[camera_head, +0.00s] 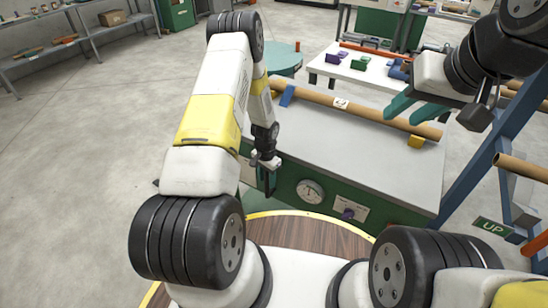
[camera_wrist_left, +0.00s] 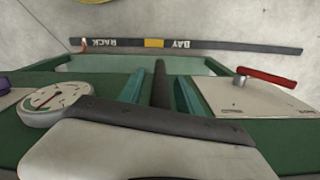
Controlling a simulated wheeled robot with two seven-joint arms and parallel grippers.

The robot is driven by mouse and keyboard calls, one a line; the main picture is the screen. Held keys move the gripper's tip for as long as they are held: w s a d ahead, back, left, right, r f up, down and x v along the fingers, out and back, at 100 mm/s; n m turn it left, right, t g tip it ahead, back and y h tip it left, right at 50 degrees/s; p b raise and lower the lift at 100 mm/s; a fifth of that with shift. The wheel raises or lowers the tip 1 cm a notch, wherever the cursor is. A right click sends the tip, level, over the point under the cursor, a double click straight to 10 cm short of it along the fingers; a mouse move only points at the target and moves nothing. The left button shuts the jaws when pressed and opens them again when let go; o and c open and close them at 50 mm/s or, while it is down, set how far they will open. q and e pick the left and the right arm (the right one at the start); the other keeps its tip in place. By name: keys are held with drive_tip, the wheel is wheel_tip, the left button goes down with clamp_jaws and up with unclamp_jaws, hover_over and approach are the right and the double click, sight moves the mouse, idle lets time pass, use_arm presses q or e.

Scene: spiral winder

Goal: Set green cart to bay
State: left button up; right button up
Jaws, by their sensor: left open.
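A green-sided unit with a grey top (camera_head: 350,150) stands in front of me, with a dial gauge (camera_head: 311,191) on its front; I cannot tell whether it is the green cart. My left gripper (camera_head: 268,186) is low at its left front corner. In the left wrist view its two teal fingers (camera_wrist_left: 160,85) are apart, with a dark bar between them; I cannot tell whether they touch it. A dark floor strip (camera_wrist_left: 225,46) is marked RACK and BAY, with a yellow patch between. My right gripper (camera_head: 402,117) is open and overlaps the cardboard tube in view.
The cardboard tube (camera_head: 350,108) lies across the grey top. A white table (camera_head: 350,70) with purple and green blocks is behind it. A blue frame (camera_head: 490,155) and UP sign (camera_head: 492,226) are at right. Open floor (camera_head: 90,130) lies left. A red lever (camera_wrist_left: 266,76) shows in the wrist view.

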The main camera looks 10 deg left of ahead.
use_arm(q)
drive_tip(key=shift+c, duration=0.2)
clamp_jaws()
idle(1.2)
